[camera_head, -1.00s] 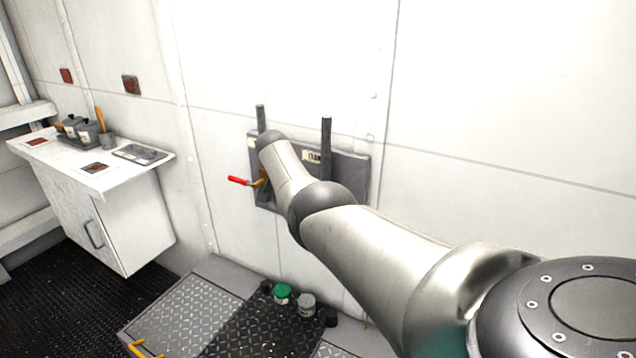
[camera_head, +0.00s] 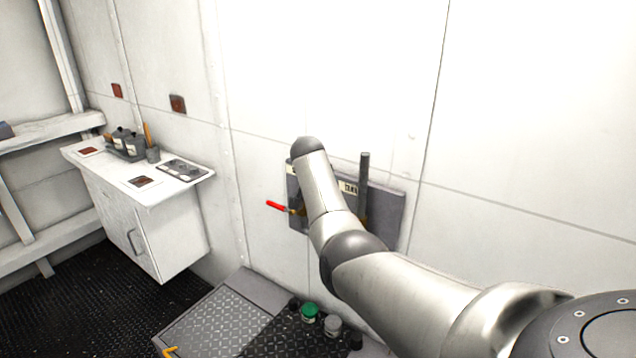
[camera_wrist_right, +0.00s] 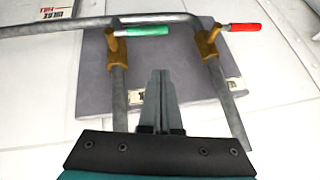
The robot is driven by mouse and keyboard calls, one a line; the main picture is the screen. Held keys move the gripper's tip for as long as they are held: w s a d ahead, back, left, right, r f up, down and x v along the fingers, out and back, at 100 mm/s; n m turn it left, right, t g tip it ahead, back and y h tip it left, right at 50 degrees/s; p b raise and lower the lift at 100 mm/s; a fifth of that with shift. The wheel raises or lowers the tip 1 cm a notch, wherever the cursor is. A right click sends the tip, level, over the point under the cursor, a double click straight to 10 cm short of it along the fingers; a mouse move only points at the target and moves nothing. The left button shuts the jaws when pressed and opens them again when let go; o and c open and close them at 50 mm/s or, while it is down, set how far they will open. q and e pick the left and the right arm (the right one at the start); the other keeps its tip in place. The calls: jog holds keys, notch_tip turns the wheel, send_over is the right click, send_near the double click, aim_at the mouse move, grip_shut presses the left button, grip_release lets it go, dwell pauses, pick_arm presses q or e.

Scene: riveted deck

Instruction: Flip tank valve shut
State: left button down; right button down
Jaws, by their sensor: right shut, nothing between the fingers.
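A grey valve panel (camera_head: 388,212) is on the white wall, partly hidden behind my right arm in the head view. A red-handled valve (camera_head: 276,205) sticks out sideways at its left. In the right wrist view the panel (camera_wrist_right: 90,85) carries two pipes with brass valves. The red handle (camera_wrist_right: 244,27) points right and the green handle (camera_wrist_right: 147,30) lies crosswise on the other valve. My right gripper (camera_wrist_right: 158,78) is shut and empty, between the two pipes and below the green handle in that picture. Whether it touches anything is unclear. My left gripper is not in view.
A grey tube (camera_wrist_right: 100,25) crosses the top of the wrist view. A white cabinet (camera_head: 150,235) with small items on top stands at left. Green (camera_head: 309,312) and grey (camera_head: 333,325) cans stand on a low platform (camera_head: 215,315) below the panel.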

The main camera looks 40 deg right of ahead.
jog(key=shift+w+v, duration=0.15)
jog(key=shift+v, duration=1)
jog(key=shift+w+v, duration=0.2)
jog(key=shift+v, duration=0.9)
jog(key=shift+a, duration=0.15)
jog(key=s+a+f+n+b, duration=0.1)
jog(key=s+a+f+n, duration=0.15)
jog(key=f, duration=0.85)
jog(key=s+a+f+n+b, duration=0.1)
jog(key=a+f+n, duration=0.25)
jog(key=f, duration=0.65)
jog(key=s+a+f+n+y+b, duration=0.1)
jog(key=s+a+f+n, duration=0.25)
jog(key=s+f, duration=0.45)
jog(key=s+a+f+n+y+b, duration=0.2)
jog(key=s+a+f, duration=0.25)
jog(key=f, duration=0.85)
jog(key=s+a+f+n+g+y+b, duration=0.1)
jog(key=s+a+f, duration=0.3)
jog(key=s, duration=0.8)
jog(key=s+a+f+n+g+y+b, duration=0.1)
jog(key=s+a+f+n, duration=0.2)
jog(key=s+f, duration=0.5)
jog(key=s+a+f+n+g+y+b, duration=0.1)
jog(key=s+a+f, duration=0.5)
jog(key=s, duration=1.1)
jog(key=shift+f+n+b, duration=0.3)
jog(key=shift+f+n, duration=0.05)
jog(key=shift+n, duration=0.4)
